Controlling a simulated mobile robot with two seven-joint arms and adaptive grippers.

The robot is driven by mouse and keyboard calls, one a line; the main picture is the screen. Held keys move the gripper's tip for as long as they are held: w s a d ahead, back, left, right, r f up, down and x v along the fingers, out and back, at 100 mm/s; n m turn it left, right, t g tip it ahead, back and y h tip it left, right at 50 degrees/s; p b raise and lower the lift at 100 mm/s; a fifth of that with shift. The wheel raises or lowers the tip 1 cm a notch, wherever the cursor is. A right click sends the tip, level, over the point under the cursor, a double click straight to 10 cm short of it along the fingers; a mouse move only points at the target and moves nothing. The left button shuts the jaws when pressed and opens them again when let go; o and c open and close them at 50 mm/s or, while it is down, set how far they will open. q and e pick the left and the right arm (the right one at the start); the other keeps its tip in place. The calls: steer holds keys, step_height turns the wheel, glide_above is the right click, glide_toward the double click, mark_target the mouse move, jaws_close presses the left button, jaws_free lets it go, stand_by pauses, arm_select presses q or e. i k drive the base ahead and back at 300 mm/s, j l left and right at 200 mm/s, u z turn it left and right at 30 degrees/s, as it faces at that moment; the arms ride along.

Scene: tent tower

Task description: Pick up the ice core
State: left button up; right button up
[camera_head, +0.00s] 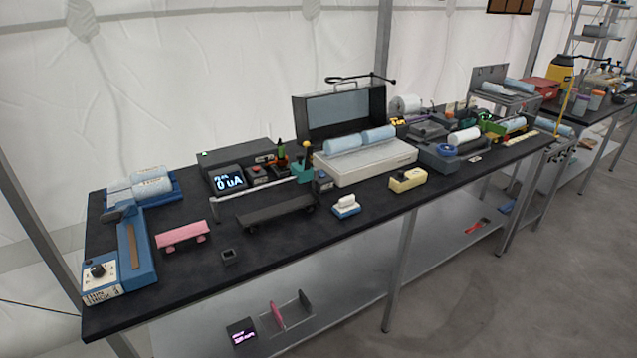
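Several pale blue cylinders look like ice cores, and I cannot tell which one the task means. A pair, one front cylinder (153,187) and one behind it (149,173), lies in a blue tray (178,194) at the left end of the black-topped bench. Two more, a left one (343,144) and a right one (379,135), lie end to end on a white box-like device (366,168) at the middle. Further ones, including this cylinder (519,86), lie on a grey stand at the far right. Neither of my grippers is in view.
The black bench (290,246) runs from lower left to upper right. A blue device with a dial (100,271), a pink block (182,234), a dark rail (277,214) and a yellowish block (408,180) stand on it. A grey shelf (360,290) lies below. The floor (540,290) at right is clear.

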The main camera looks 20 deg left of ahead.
mark_target(516, 84)
steer(key=z, duration=0.85)
steer(key=i+z, duration=0.3)
steer(key=i, duration=5.8)
steer(key=i+u, duration=0.1)
steer(key=i, duration=0.7)
steer(key=i+l, duration=0.2)
steer(key=i, duration=0.6)
steer(key=i+u, duration=0.15)
steer(key=u, duration=1.7)
